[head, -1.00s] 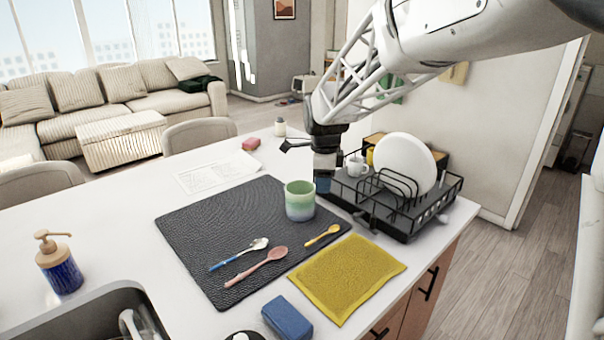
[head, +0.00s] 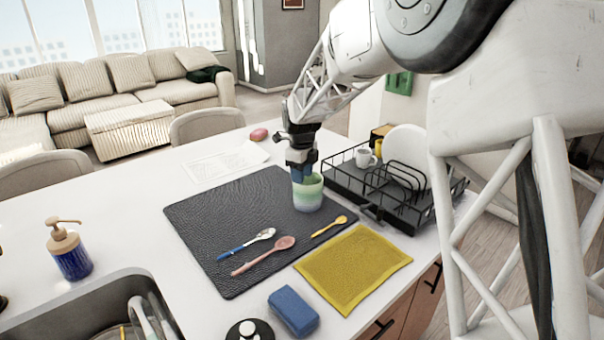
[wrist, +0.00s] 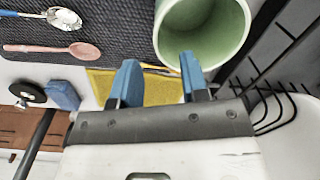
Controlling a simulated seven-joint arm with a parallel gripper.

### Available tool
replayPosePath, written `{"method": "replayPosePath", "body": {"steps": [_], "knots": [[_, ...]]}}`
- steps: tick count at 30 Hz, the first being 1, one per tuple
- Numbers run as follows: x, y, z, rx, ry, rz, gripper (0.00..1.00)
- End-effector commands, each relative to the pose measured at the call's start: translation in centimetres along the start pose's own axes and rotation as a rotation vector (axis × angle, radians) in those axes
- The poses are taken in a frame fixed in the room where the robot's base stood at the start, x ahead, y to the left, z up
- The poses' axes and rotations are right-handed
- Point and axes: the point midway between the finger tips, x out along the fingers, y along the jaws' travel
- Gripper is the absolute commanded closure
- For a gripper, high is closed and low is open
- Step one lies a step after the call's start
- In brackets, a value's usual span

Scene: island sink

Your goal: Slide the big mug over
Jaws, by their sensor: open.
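The big mug (head: 308,196), pale green shading to blue-grey, stands upright on the dark mat (head: 215,230), near its right edge. My gripper (head: 299,173) is open at the mug's far left rim, pointing down. In the wrist view the mug (wrist: 228,35) shows its empty inside. The right blue finger of my gripper (wrist: 160,72) overlaps the mug's rim and the left finger is outside it. I cannot tell whether the right finger is inside the mug or touches it.
A black dish rack (head: 400,212) with a white plate (head: 405,150) and small white mug (head: 365,158) stands close right of the mug. Spoons, including a pink one (head: 262,258), lie on the mat. A yellow cloth (head: 352,268) lies in front. The mat's left side is clear.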

Motion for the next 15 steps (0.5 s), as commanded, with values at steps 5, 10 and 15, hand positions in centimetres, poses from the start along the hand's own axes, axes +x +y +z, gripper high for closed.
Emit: {"method": "replayPosePath", "body": {"steps": [5,10,15], "knots": [[0.0,0.0,0.0,-0.001,0.000,0.000,0.59],[0.4,0.0,0.0,-0.001,0.001,0.001,0.59],[1.5,0.0,-0.1,-0.001,0.001,0.001,0.59]]}}
